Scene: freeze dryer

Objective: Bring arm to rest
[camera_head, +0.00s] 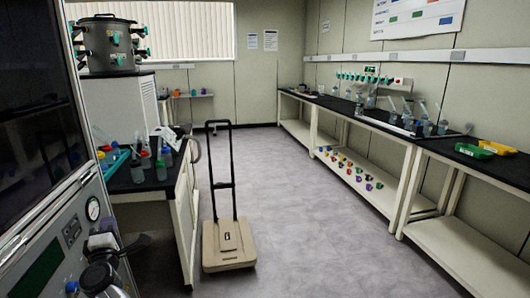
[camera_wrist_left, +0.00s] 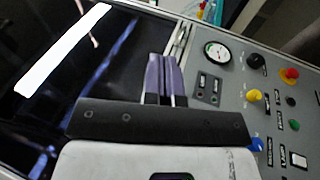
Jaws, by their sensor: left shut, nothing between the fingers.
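My left gripper (camera_head: 102,241) shows at the lower left of the head view, in front of the freeze dryer's grey control panel (camera_head: 72,232). In the left wrist view its purple-grey fingers (camera_wrist_left: 162,77) are together with nothing between them. Beyond them are the dark glossy door (camera_wrist_left: 85,60) and the panel (camera_wrist_left: 232,82), which carries a round gauge (camera_wrist_left: 217,52), switches and coloured knobs. I cannot tell how far the fingers are from the panel. My right gripper is in neither view.
A black-topped bench (camera_head: 150,180) with flasks and a teal tray stands beside the dryer. A beige platform trolley (camera_head: 229,246) stands on the floor. A long bench (camera_head: 405,133) with glassware runs along the right wall. The floor between is clear.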

